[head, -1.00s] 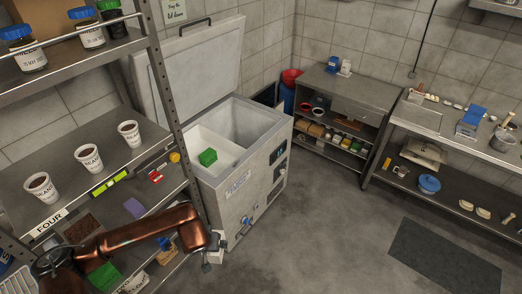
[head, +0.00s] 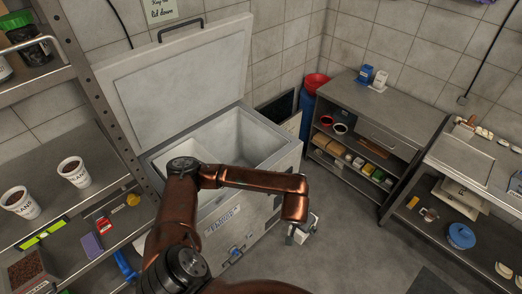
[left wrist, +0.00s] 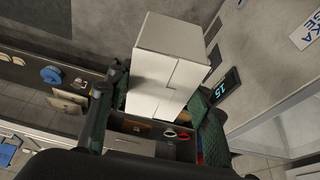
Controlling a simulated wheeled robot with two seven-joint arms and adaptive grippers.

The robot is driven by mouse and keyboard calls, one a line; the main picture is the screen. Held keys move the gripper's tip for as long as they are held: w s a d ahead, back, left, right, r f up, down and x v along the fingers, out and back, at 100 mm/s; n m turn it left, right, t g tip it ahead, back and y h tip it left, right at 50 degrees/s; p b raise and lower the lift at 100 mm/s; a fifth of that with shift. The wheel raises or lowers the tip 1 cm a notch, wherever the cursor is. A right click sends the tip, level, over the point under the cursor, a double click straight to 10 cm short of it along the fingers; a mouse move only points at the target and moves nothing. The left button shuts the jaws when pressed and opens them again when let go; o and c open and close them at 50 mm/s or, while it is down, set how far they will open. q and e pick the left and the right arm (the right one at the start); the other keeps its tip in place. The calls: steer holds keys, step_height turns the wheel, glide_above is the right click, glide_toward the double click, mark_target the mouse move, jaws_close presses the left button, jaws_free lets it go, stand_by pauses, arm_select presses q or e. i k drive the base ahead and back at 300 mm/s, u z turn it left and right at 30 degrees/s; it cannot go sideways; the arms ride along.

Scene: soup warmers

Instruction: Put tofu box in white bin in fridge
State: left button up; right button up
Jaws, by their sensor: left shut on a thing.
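My left gripper (head: 299,232) is shut on a white box (left wrist: 165,72), which I take to be the tofu box. In the left wrist view the box sits between both dark fingers (left wrist: 158,108). In the head view the box (head: 308,222) is small and partly hidden by my wrist. It hangs in the air just right of the chest fridge's front side. The fridge (head: 286,165) has its lid (head: 180,75) raised. The white bin (head: 207,149) lies in the fridge's left part, mostly hidden behind my arm. My right gripper is not in view.
A shelf rack (head: 108,135) with cups stands close on the left. A metal cabinet (head: 375,120) stands behind the fridge's right side, with a blue bin with red top (head: 312,95) beside it. A steel counter (head: 465,165) is at right. Floor between is clear.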

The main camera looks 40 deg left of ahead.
mark_target(209, 195)
steer(key=u, duration=0.1)
steer(key=i, duration=1.55)
steer(key=u, duration=1.2)
steer(key=i, duration=0.9)
steer(key=u, duration=1.15)
steer(key=i, duration=0.25)
steer(key=u, duration=0.2)
